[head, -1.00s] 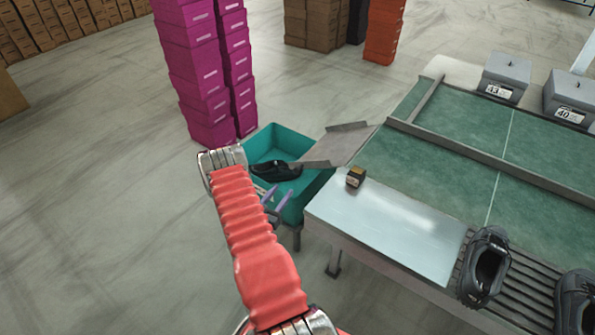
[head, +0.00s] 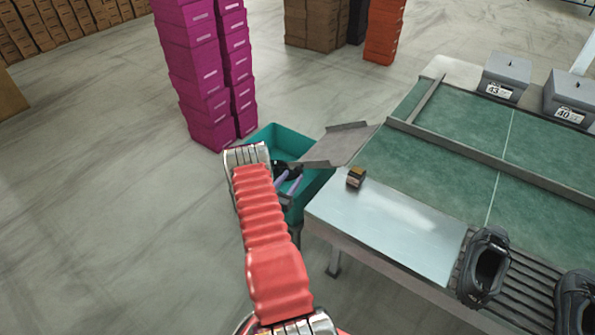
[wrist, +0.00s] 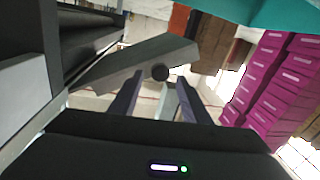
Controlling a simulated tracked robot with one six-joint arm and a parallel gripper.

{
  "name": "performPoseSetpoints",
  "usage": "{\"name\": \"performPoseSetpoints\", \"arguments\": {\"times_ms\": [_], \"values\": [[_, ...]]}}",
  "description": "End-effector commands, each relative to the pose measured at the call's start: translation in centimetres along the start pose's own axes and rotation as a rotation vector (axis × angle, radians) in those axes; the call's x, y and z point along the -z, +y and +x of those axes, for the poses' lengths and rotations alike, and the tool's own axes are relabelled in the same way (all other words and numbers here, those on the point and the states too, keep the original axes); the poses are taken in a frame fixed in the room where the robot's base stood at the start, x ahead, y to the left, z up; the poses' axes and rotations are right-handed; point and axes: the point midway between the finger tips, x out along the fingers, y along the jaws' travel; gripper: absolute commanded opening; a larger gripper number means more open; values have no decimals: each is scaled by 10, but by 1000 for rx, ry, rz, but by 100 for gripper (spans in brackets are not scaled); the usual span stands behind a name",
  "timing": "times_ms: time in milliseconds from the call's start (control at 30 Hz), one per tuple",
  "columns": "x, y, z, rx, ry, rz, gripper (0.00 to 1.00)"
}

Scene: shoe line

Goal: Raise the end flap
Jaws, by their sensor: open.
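The end flap (head: 338,146) is a grey metal plate with raised side edges at the near-left end of the green line. It slopes beside and partly over a teal bin (head: 318,181). My gripper (head: 288,182) is open, over the bin, left of and below the flap in the head view. In the wrist view, the two dark fingers (wrist: 158,88) stand apart. A grey plate, seemingly the flap (wrist: 128,66), lies beyond them, with a dark round knob (wrist: 160,72) between the fingertips. Contact cannot be told. A black shoe in the bin is mostly hidden by my gripper.
A small dark-and-tan block (head: 356,177) sits on the pale metal plate (head: 385,228) near the flap. Dark shoes (head: 485,267) stand on the rollers at right. Tall magenta box stacks (head: 205,80) rise behind the bin. The floor at left is clear.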

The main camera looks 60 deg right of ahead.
Motion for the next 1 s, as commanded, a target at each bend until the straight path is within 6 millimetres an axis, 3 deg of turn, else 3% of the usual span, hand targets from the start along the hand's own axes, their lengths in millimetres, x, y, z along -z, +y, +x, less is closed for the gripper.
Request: {"name": "performPoseSetpoints", "arguments": {"times_ms": [200, 400, 733, 1000], "values": [[-1, 1, 33, -2, -1, 1, 43], [0, 0, 50, -1, -1, 0, 43], [0, 0, 52, 0, -1, 0, 43], [0, 0, 52, 0, -1, 0, 24]]}}
